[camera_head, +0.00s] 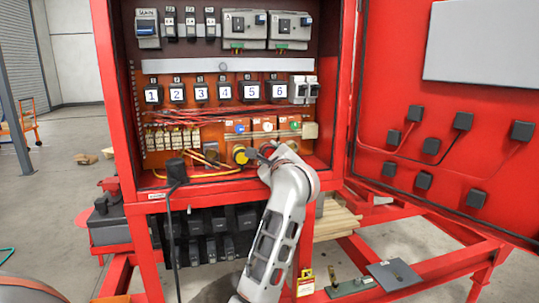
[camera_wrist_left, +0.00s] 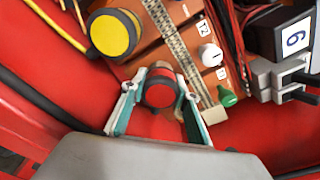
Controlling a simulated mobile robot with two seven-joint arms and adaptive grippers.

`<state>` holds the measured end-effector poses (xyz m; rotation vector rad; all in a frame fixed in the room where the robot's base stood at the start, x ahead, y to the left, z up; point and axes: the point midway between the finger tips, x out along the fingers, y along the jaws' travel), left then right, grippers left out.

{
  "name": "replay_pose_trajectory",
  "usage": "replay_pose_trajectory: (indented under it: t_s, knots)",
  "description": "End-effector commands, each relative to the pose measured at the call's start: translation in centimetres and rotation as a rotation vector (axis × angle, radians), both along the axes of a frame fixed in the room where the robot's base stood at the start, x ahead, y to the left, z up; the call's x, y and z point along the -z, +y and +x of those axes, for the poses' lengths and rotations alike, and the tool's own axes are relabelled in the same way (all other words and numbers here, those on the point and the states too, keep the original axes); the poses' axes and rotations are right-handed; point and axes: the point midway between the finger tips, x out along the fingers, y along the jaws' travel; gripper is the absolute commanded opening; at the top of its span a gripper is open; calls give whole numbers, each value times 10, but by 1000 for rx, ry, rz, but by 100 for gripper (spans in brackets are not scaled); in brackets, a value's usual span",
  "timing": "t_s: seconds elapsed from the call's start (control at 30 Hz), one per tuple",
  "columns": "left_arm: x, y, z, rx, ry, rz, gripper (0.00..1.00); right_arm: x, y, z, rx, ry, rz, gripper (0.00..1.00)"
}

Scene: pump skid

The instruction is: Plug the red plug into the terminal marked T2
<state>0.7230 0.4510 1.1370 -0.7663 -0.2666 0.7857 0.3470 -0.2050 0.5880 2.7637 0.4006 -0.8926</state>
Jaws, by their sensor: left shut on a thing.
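My left gripper (camera_head: 262,156) reaches up into the red cabinet from the lower middle of the head view. In the left wrist view its two fingers (camera_wrist_left: 158,112) are shut on the red plug (camera_wrist_left: 160,92), a short cylinder with a dark end. The plug is mostly hidden by the gripper in the head view. The T2 label (camera_wrist_left: 204,28) and its white round terminal (camera_wrist_left: 211,55) are up and right of the plug in the wrist view, apart from it. The white terminal (camera_head: 267,127) shows just above the gripper in the head view. My right gripper is not in view.
A green terminal (camera_wrist_left: 228,98) sits beside T2; a blue one (camera_head: 239,128) is on its other side. A yellow round knob (camera_wrist_left: 113,34) is close to the left finger. Red wires (camera_head: 190,115) and numbered breakers (camera_head: 225,92) lie above. The cabinet's lower lip is close below.

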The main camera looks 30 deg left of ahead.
Motion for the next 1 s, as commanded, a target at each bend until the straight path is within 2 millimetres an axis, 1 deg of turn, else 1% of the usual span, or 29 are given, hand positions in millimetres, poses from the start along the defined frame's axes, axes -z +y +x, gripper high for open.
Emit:
replay_pose_trajectory:
  t_s: [0.27, 0.3, 0.33, 0.37, 0.77, 0.87, 1.0]
  knots:
    - [-1, 2, 1, -1, 0, 1, 9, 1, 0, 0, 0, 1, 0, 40]
    - [-1, 2, 1, -1, -1, 1, 37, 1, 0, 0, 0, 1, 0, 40]
    - [-1, 2, 1, -1, -1, 1, 45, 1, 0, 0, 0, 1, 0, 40]
    - [-1, 2, 1, -1, 0, 1, 49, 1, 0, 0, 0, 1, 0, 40]
    - [0, -1, -1, 0, 0, 0, 49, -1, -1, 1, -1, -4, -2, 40]
    - [0, -8, -7, 1, -2, -1, 49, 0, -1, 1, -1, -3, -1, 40]
    - [-2, -23, -21, 3, -2, -2, 49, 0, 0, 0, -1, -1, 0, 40]
